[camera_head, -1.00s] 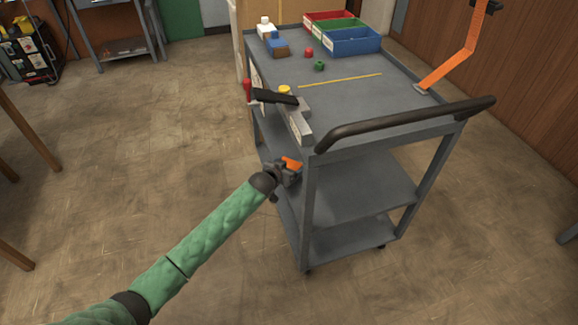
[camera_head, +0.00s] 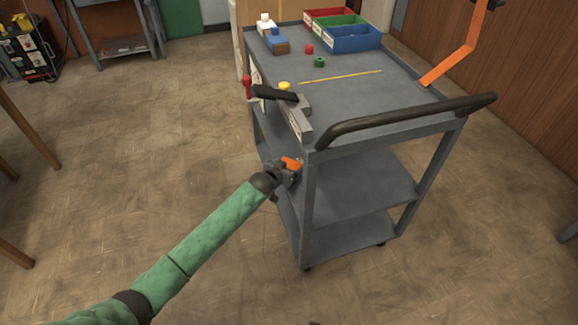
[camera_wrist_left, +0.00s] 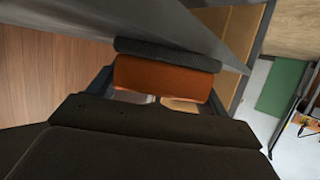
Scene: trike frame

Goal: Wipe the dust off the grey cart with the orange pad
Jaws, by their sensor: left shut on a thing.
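The grey cart (camera_head: 350,117) stands at the centre right, with a top, lower shelves and a dark push handle (camera_head: 405,120). My left gripper (camera_head: 288,171) is at the cart's left side, below the top and near the front corner post. It is shut on the orange pad (camera_head: 291,163). In the left wrist view the orange pad (camera_wrist_left: 163,78) has a dark grey strip (camera_wrist_left: 165,54) along its far edge, close to a grey cart surface. I cannot tell whether they touch. No dust stands out clearly. My right gripper is not in view.
On the cart top are red, green and blue bins (camera_head: 345,33), small coloured parts, a yellow strip (camera_head: 340,76) and a black-handled tool (camera_head: 275,94) at the left edge. An orange angled band (camera_head: 465,50) rises at the right.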

